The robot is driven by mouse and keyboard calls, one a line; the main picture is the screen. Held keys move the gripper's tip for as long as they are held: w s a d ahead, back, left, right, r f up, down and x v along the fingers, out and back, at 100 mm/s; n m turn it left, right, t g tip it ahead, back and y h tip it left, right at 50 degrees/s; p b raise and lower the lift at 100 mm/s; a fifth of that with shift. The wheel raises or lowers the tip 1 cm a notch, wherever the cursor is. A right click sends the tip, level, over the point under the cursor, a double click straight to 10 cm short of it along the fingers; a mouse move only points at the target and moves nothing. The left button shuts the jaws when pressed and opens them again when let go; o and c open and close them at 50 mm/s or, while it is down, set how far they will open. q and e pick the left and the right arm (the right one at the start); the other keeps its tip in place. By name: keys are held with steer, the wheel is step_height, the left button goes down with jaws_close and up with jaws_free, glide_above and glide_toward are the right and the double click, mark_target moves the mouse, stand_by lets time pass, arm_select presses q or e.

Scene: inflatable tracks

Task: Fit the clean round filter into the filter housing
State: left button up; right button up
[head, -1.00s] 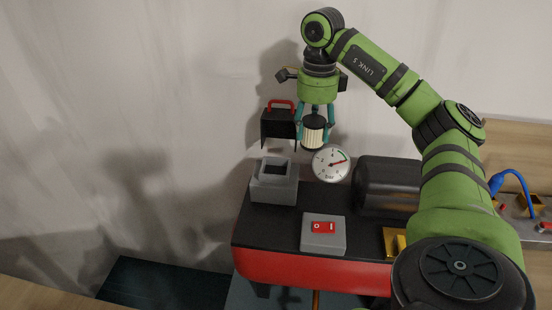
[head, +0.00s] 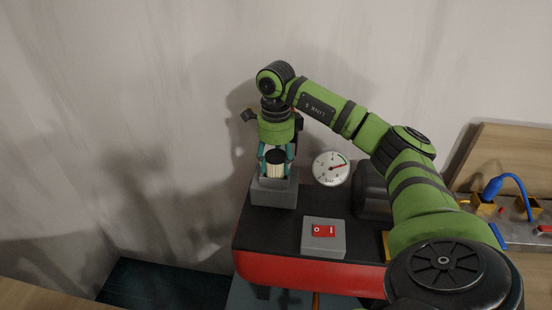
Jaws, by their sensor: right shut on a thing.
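The clean round filter (head: 275,170) is a cream pleated cylinder with a black top. My right gripper (head: 275,163) is shut on it, with its teal fingers pointing down on either side. The filter housing (head: 273,193) is a grey square box on the black top of the red machine. The filter is upright over the housing's opening, and its lower end is at or just inside the rim; I cannot tell how deep. The opening is hidden behind the filter and fingers. My left gripper is not in view.
A grey box with a red switch (head: 323,238) stands in front on the red machine (head: 300,272). A round pressure gauge (head: 331,168) and a dark cylinder (head: 372,190) are right of the housing. The wall is close behind.

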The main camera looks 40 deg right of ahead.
mark_target(276, 155)
steer(key=shift+f, duration=0.1)
steer(key=o, duration=0.9)
steer(key=shift+r, duration=0.6)
step_height(276, 155, up, 3)
steer(key=shift+r+b, duration=0.15)
steer(key=shift+b, duration=0.3)
step_height(276, 155, up, 8)
steer(key=shift+f+p, duration=0.1)
steer(key=shift+p, duration=1.05)
